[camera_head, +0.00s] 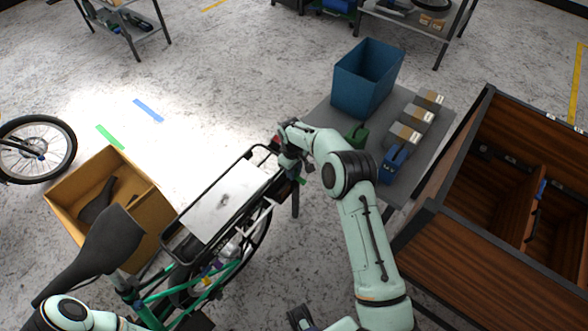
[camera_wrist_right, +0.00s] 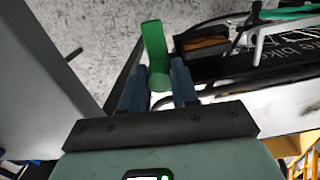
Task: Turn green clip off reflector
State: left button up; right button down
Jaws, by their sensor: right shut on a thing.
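The green clip (camera_wrist_right: 155,48) shows in the right wrist view as a flat upright green tab with a rounded lower end. My right gripper (camera_wrist_right: 158,82) is shut on its lower end between two blue fingers. To its right, an orange-brown reflector (camera_wrist_right: 206,46) in a dark frame sits at the end of the bike rack. I cannot tell whether the clip touches it. In the head view my right gripper (camera_head: 290,160) is at the far end of the rack (camera_head: 180,238), and clip and reflector are mostly hidden there. My left gripper is out of view.
A grey table (camera_head: 318,118) right of my gripper holds a blue bin (camera_head: 366,78), small boxes (camera_head: 404,134), a green item (camera_head: 356,134) and a blue item (camera_head: 393,160). A wooden cargo box (camera_head: 440,232) stands right, a cardboard box (camera_head: 75,186) left.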

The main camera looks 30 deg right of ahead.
jog(key=shift+n, duration=0.5)
jog(key=c, duration=0.8)
grip_release()
jog(key=shift+c, duration=0.2)
jog(key=shift+r, duration=0.15)
notch_tip(320, 180, up, 13)
jog(key=shift+a+p, duration=0.25)
jog(key=shift+p, duration=0.15)
jog(key=shift+w, duration=0.1)
